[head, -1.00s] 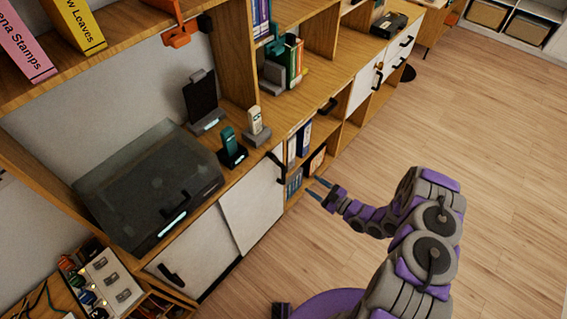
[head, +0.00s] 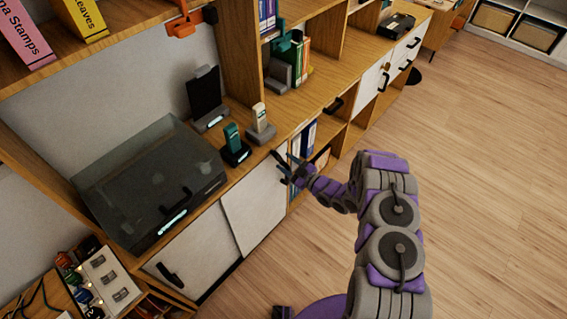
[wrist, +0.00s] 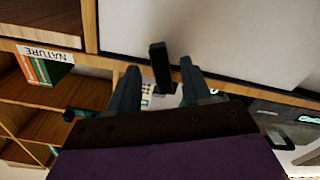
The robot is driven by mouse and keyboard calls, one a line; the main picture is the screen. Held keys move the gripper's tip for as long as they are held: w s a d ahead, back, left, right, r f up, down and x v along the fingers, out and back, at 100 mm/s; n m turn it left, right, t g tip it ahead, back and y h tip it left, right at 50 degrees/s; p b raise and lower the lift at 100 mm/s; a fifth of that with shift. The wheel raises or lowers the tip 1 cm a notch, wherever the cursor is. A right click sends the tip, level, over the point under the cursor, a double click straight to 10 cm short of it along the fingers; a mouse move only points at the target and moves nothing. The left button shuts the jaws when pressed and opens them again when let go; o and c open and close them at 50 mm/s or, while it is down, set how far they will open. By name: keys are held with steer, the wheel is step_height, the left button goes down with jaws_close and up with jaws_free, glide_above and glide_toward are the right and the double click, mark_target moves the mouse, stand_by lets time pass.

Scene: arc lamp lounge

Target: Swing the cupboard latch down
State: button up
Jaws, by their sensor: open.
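A white cupboard (head: 380,75) stands far along the shelf unit. A small brass-coloured piece (head: 385,66), which looks like its latch, sits by the black handles; its exact position is too small to tell. My gripper (head: 285,164) is open, well short of that cupboard. It is at the dark handle on the right end of a white sliding door (head: 254,208). In the wrist view the black handle (wrist: 159,62) stands between the fingertips of my gripper (wrist: 160,72), with gaps on both sides. The latch does not show in the wrist view.
A smoky-lidded box (head: 150,185), a teal handset (head: 233,138) and a pale handset (head: 259,116) stand on the shelf top near my gripper. Open cubbies with books (head: 307,138) lie right of the sliding door. The wooden floor (head: 480,200) to the right is clear.

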steer(key=shift+x, duration=0.95)
jaws_close()
